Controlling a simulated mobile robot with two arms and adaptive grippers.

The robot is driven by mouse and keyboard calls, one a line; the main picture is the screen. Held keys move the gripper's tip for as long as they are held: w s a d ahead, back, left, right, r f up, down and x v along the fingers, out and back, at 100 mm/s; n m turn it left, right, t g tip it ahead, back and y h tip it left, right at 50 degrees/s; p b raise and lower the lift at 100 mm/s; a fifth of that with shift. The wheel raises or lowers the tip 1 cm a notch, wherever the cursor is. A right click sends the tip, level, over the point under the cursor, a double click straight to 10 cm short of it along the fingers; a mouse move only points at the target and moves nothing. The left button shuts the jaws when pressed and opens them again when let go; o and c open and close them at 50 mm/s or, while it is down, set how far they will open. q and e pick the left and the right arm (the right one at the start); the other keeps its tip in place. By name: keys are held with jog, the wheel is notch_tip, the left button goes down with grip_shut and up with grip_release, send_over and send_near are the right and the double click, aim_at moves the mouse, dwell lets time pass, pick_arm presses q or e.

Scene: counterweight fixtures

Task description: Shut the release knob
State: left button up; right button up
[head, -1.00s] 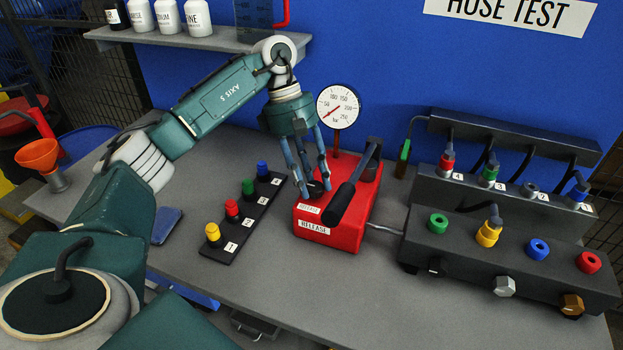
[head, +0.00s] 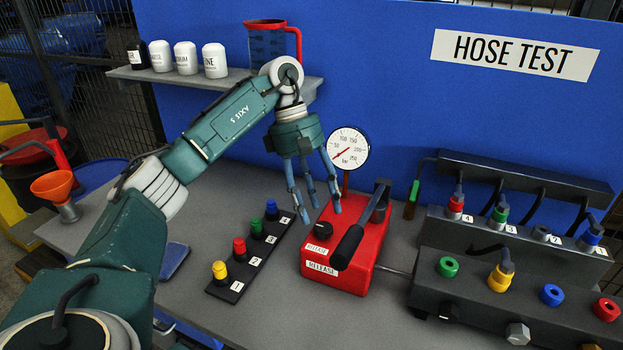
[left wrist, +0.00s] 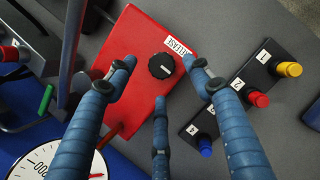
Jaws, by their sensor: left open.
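The release knob (head: 323,230) is a round black knob on top of the red pump (head: 336,280), near a white RELEASE label. In the left wrist view the knob (left wrist: 161,66) shows whole, with a pale mark at its rim. My left gripper (head: 313,212) is above the pump, with its blue-grey fingers pointing down and spread. In the left wrist view the open fingers (left wrist: 160,85) hold nothing, and the knob lies below and between them, apart from them. My right gripper is not in view.
The pump's black-gripped lever (head: 348,246) rises close to the right of the knob. A pressure gauge (head: 347,149) stands behind. A strip of numbered coloured plugs (head: 240,272) lies left. A dark hose manifold (head: 478,285) stands right. Bare grey table (head: 255,325) lies in front.

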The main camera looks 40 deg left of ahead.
pick_arm(q)
jog(key=v, duration=0.7)
jog(key=shift+r, duration=0.4)
jog(key=shift+f, duration=0.1)
